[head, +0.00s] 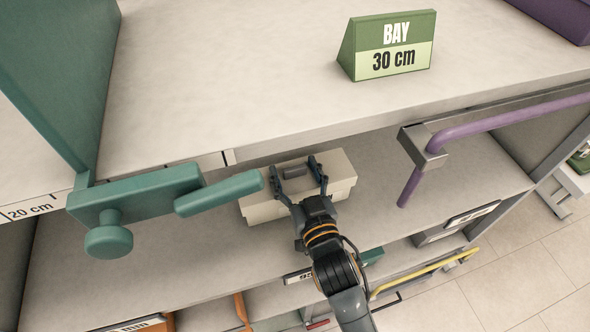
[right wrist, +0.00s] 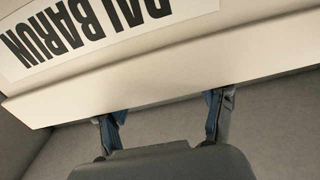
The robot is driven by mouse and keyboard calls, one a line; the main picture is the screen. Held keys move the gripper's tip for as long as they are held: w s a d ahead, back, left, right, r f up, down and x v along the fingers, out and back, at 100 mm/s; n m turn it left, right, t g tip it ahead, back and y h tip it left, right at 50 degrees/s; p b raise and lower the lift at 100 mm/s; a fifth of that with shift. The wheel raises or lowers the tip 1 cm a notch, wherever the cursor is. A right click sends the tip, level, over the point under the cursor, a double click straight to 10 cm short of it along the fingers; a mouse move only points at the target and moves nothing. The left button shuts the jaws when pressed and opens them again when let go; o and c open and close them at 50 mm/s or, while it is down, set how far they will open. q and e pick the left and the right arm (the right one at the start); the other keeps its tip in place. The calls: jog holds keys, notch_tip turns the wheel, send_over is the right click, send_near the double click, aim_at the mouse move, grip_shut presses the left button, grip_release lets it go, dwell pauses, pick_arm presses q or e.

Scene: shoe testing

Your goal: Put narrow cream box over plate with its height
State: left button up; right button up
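A cream box (head: 264,208) with a lid lies on the middle shelf, just below the upper shelf's front edge. A small dark piece shows on its top between my fingers. My right gripper (head: 293,168) reaches over the box with its two fingers spread apart. In the right wrist view, the cream box (right wrist: 170,80) fills the upper part with an upside-down printed label, and the spread fingers of the gripper (right wrist: 163,108) reach its lower edge. I cannot tell whether they touch it. Shelf-edge plates, one starting "95" (head: 298,276), are partly hidden. My left gripper is not in view.
A green "BAY 30 cm" sign (head: 390,48) stands on the upper shelf (head: 220,70). A teal bracket with a knob (head: 108,237) and bar projects at left; a purple rail (head: 500,122) projects at right. The middle shelf (head: 430,175) is bare right of the box.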

jog(key=shift+s+r, duration=0.1)
jog(key=shift+r, duration=0.05)
jog(key=b+v, duration=0.2)
jog(key=v, duration=1)
jog(key=shift+b, duration=0.3)
